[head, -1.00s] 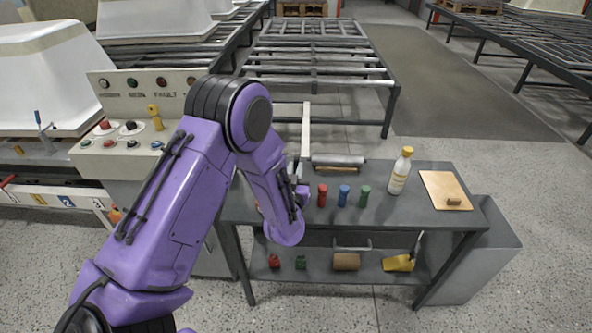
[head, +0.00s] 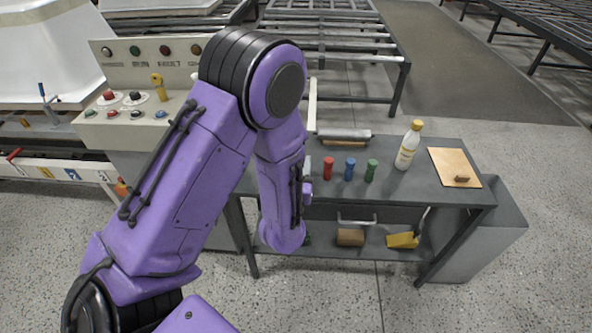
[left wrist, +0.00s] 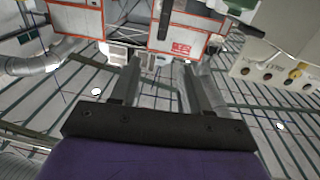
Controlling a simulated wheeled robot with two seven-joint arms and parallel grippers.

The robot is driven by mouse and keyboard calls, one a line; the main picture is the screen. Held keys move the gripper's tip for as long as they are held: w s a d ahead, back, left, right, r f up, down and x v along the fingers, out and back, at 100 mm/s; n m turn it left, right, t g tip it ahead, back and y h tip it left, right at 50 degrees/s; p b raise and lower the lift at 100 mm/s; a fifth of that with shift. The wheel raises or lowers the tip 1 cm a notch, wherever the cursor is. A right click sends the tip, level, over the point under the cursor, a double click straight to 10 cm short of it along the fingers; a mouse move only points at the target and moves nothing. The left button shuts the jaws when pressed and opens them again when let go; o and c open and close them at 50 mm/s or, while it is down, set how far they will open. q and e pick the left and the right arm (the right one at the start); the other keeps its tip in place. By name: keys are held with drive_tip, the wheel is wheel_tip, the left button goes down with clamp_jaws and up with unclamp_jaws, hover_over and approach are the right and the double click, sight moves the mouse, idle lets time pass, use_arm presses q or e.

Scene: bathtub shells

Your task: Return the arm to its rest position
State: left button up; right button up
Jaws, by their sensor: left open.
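My purple left arm (head: 175,190) comes in from the lower left of the head view and bends in front of the workbench's left part. That view looks up toward the ceiling beams and red-framed panels. My right gripper is in neither view.
The grey workbench (head: 405,190) holds red (head: 328,168), blue (head: 349,169) and green (head: 371,170) cylinders, a yellow-capped bottle (head: 408,147) and a board (head: 453,166). A control panel (head: 150,97) stands behind my arm. Speckled floor is free in front.

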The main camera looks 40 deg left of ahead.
use_arm(q)
drive_tip(key=s+d+f+n+g+h, duration=0.1)
drive_tip(key=s+f+g+h, duration=0.2)
drive_tip(key=f, duration=0.5)
drive_tip(key=s+d+f+g+h, duration=0.1)
drive_tip(key=s+f+g, duration=0.2)
drive_tip(key=s+f, duration=0.4)
drive_tip(key=s+f+g, duration=0.3)
drive_tip(key=s+f, duration=0.3)
drive_tip(key=s, duration=0.3)
drive_tip(key=s+f+g, duration=0.4)
drive_tip(key=s+f, duration=0.2)
drive_tip(key=s, duration=0.2)
drive_tip(key=shift+s+a+f+h, duration=0.25)
drive_tip(key=shift+s+f+h, duration=0.05)
drive_tip(key=shift+s+h, duration=0.1)
